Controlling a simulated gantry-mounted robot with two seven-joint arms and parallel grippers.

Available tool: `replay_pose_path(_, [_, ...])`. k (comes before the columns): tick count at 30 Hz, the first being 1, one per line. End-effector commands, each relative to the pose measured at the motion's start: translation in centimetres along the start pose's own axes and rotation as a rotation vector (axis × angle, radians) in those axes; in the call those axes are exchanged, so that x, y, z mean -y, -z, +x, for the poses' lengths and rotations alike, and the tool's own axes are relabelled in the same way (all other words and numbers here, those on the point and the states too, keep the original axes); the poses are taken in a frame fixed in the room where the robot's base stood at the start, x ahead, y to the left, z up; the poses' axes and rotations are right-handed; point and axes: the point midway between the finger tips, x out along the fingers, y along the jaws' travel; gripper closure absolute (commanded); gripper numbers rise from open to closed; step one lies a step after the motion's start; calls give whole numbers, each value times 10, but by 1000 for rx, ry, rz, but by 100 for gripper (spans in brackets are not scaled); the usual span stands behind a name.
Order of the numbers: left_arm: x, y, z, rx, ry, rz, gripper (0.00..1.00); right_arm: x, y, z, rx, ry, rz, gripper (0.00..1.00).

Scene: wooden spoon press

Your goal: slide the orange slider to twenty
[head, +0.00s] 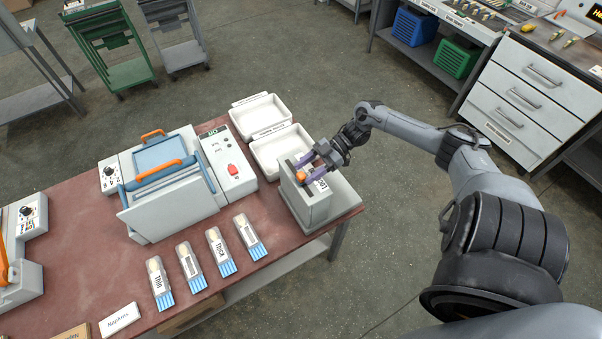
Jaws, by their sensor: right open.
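The orange slider (301,176) is a small knob on the grey box-shaped device (308,209) at the right end of the table. My right gripper (304,169) is at the device's top, its two purple-tipped fingers open around or just beside the slider. I cannot tell whether the fingers touch it. A white label (320,185) with dark print shows next to the slider, but the scale marks are too small to read. My left gripper is out of the picture.
Two white trays (262,118) lie behind the device. A press with orange handles (168,185) and a control box with a red switch (230,165) stand to the left. Several labelled spoon packs (220,250) lie along the table's front.

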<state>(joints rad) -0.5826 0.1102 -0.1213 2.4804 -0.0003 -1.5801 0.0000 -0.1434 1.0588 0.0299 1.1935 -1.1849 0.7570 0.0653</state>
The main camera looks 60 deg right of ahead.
Motion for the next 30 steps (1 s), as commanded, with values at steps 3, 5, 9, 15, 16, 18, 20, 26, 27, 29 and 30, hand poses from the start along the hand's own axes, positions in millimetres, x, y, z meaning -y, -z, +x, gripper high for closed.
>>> replay_pose_path(3, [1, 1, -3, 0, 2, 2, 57, 0, 1, 14, -2, -1, -1, 43])
replay_pose_path(5, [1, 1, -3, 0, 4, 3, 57, 0, 0, 19, -1, 0, 0, 43])
replay_pose_path(9, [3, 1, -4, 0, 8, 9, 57, 0, 0, 25, -1, 0, -1, 43])
replay_pose_path(15, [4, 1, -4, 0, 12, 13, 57, 0, 0, 27, 1, 0, -1, 43])
replay_pose_path(16, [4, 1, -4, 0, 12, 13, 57, 0, 0, 27, 1, 0, -1, 43])
replay_pose_path(18, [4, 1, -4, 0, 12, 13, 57, 0, 0, 27, 1, 0, -1, 43])
replay_pose_path(20, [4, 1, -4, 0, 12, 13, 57, 0, 0, 27, 1, 0, -1, 50])
replay_pose_path(26, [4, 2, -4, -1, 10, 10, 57, 0, 0, 26, 1, 0, -1, 81])
replay_pose_path(27, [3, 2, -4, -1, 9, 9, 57, 0, 0, 26, 1, 0, -1, 87])
replay_pose_path(29, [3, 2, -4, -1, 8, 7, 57, 0, 0, 26, 1, 0, -1, 96])
replay_pose_path(30, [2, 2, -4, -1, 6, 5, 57, 0, 0, 26, 1, 0, 0, 100])
